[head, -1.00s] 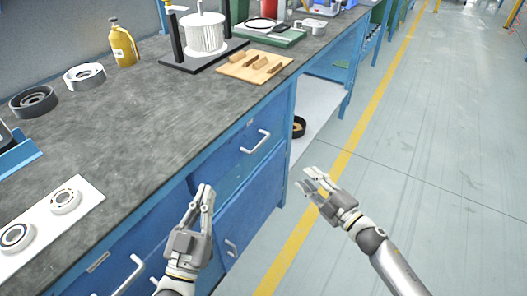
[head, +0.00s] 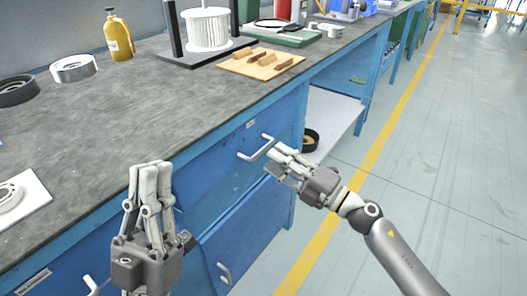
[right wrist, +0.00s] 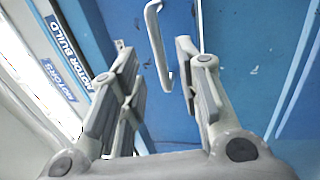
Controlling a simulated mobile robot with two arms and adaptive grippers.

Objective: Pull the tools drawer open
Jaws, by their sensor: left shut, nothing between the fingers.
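A blue drawer front (head: 225,160) with a white bar handle (head: 258,149) sits under the bench top, and looks closed. Its small label is too small to read, so I cannot confirm it is the tools drawer. My right gripper (head: 278,162) is beside this handle. In the right wrist view the gripper (right wrist: 160,85) is open, with the handle (right wrist: 157,45) showing between its fingers, not clamped. My left gripper (head: 152,172) is shut and empty, pointing up in front of the bench at the left.
The grey bench top (head: 110,120) carries a wooden block tray (head: 262,64), a white coil on a stand (head: 207,28), a yellow bottle (head: 119,36) and rings. Another handle (head: 91,284) is at lower left. Open floor (head: 440,170) lies to the right.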

